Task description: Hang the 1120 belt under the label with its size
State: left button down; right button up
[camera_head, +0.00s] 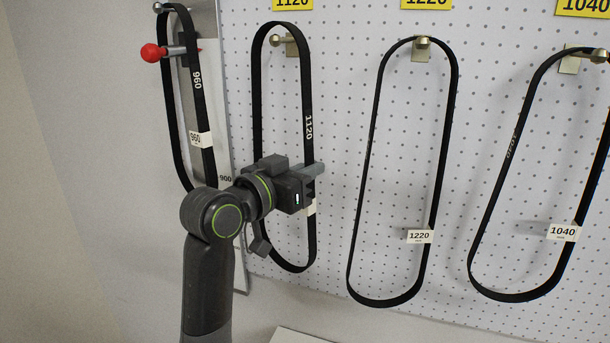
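The black 1120 belt (308,110) is a tall loop near the board, beneath the yellow 1120 label (292,3). Its top arc is a little above the peg (290,40), which shows inside the loop; I see a gap between them. My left gripper (312,171) is at the belt's right strand, below the printed number, with its fingers closed around that strand. The gripper hides part of the strand and most of the belt's white tag. My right gripper is not in view.
The 1220 belt (450,120) hangs on its peg (422,44) to the right, and the 1040 belt (497,190) hangs farther right. The 960 belt (171,110) is at left by a red-knobbed part (151,53). The white pegboard (345,130) is bare between belts.

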pick_arm(q)
jog(key=shift+w+d+f+b, duration=0.15)
jog(key=shift+w+f+b, duration=0.2)
jog(key=shift+w+f, duration=0.15)
jog(key=shift+w+d+f+b, duration=0.15)
jog(key=shift+w+f+b, duration=0.25)
jog(key=shift+w, duration=0.2)
jog(key=c, duration=1.5)
grip_release()
jog(key=shift+c, duration=0.2)
